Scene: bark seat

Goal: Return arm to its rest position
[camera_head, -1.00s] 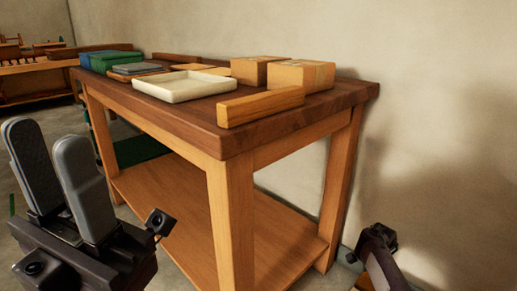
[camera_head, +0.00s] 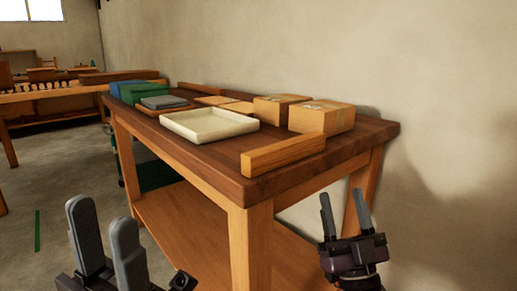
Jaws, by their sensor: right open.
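My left gripper (camera_head: 104,243) is at the lower left, in front of the table's left side. Its two grey fingers point up, stand apart and hold nothing. My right gripper (camera_head: 345,213) is at the lower right, in front of the table's right front leg. Its two thin fingers point up, are apart and hold nothing. Most of both arms is out of the picture.
A wooden table (camera_head: 215,168) stands close ahead against the wall. On it are a white tray (camera_head: 210,125), a wooden block (camera_head: 283,155), cardboard boxes (camera_head: 327,117) and a green box (camera_head: 143,92). Clear floor (camera_head: 55,175) lies at left.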

